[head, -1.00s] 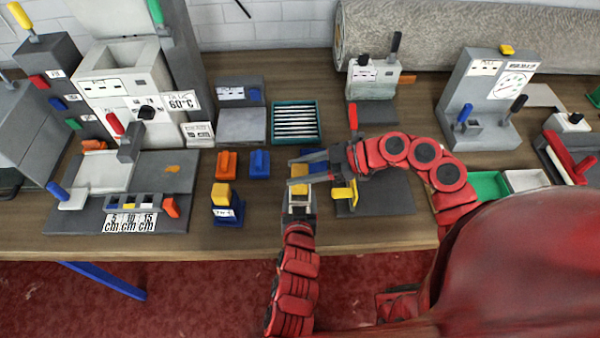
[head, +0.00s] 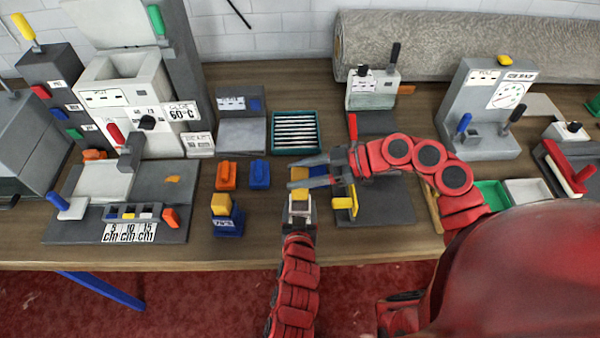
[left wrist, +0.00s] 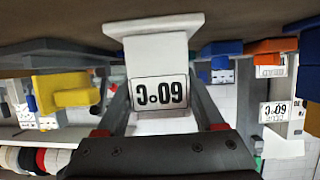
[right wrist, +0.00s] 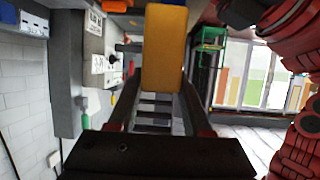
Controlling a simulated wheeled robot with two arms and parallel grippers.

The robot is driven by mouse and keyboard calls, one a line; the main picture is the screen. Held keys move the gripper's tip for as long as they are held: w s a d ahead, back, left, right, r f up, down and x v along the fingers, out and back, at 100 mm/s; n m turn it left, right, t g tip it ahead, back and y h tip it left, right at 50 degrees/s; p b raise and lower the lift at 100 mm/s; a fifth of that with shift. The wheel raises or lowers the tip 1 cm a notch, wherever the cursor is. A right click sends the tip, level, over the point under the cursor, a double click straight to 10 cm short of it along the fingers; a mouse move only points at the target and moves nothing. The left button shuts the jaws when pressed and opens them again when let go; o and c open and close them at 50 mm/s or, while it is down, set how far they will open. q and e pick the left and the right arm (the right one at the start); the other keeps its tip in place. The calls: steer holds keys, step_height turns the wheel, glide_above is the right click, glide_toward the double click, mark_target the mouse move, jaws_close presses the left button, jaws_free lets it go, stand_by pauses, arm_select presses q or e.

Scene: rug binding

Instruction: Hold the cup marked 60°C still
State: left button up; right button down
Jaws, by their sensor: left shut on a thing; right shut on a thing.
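The cup marked 60°C (left wrist: 160,78) is white, with a black-on-white label that reads upside down in the left wrist view. My left gripper (head: 299,212) is shut on it, at the front middle of the table; one finger lies on each side. In the head view only a pale part of the cup shows. My right gripper (head: 312,173) is shut on a yellow block (right wrist: 165,48). In the head view the yellow block (head: 299,174) appears just behind the cup. I cannot tell whether the two touch.
Left stands a grey machine with a 60°C sign (head: 183,113). Orange (head: 227,175) and blue (head: 260,174) blocks and a yellow-topped blue block (head: 228,222) lie left of my grippers. A dark plate with a yellow clamp (head: 346,203) is at right. A green tray (head: 296,145) lies behind.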

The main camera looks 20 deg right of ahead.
arm_select(q)
steer(key=o, duration=1.3)
steer(key=shift+o, duration=0.2)
steer(key=v, duration=1)
steer(key=shift+s+r, duration=0.2)
steer(key=shift+s, duration=0.15)
steer(key=shift+s+a+r, duration=0.3)
steer(key=shift+s+a, duration=0.05)
steer(key=shift+s, duration=0.15)
